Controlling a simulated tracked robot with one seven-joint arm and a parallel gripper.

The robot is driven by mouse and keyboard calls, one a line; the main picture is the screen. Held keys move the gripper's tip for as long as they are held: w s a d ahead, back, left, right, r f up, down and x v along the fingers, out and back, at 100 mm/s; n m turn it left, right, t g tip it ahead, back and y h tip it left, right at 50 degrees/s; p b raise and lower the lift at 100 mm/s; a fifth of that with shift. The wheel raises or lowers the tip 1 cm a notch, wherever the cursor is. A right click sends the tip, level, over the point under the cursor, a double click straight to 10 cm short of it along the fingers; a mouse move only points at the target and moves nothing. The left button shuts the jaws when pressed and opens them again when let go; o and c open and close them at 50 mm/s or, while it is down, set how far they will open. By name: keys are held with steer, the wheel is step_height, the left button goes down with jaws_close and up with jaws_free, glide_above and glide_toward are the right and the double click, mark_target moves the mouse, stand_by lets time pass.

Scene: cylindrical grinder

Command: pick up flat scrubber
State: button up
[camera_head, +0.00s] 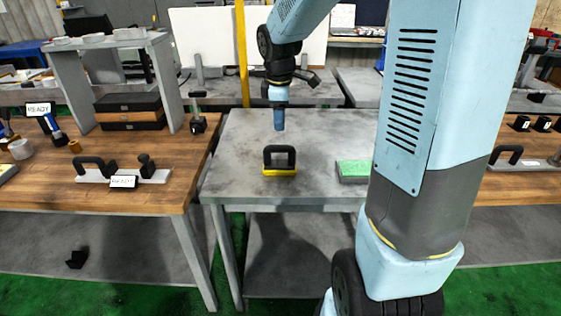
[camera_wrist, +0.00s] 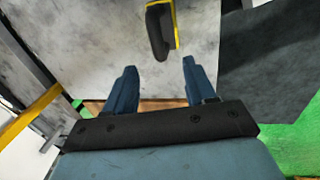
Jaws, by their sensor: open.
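The flat scrubber (camera_head: 280,171) looks to be the piece with an upright black handle and a yellow base on the grey table. In the wrist view the scrubber (camera_wrist: 160,30) shows at the top edge, partly cut off, beyond my fingertips. My gripper (camera_head: 279,122) points down over the table, above and behind the scrubber as the head camera sees it. In the wrist view my gripper (camera_wrist: 159,67) has its two blue fingers apart with nothing between them. It does not touch the scrubber.
A green-topped block (camera_head: 354,168) lies right of the scrubber, partly behind my arm. The grey table (camera_head: 240,150) is otherwise mostly clear. A wooden bench (camera_head: 180,165) on the left carries a black-handled tool (camera_head: 97,165) and a grey shelf frame (camera_head: 170,85). A yellow post (camera_head: 242,50) stands behind.

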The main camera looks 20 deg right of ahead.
mark_target(281, 146)
steer(key=f, duration=0.3)
steer(key=w+f, duration=0.1)
steer(key=f, duration=0.2)
steer(key=w+f, duration=0.1)
steer(key=f, duration=0.1)
steer(key=shift+d+f, duration=0.25)
steer(key=shift+f, duration=0.15)
steer(key=shift+w+d+f, duration=0.15)
steer(key=shift+w+f, duration=0.05)
steer(key=shift+f, duration=0.65)
steer(key=shift+w+d+f, duration=0.15)
steer(key=shift+f, duration=0.7)
steer(key=shift+w+d+f, duration=0.15)
steer(key=shift+w+f, duration=0.05)
steer(key=shift+f, duration=0.65)
steer(key=shift+c, duration=0.4)
jaws_close()
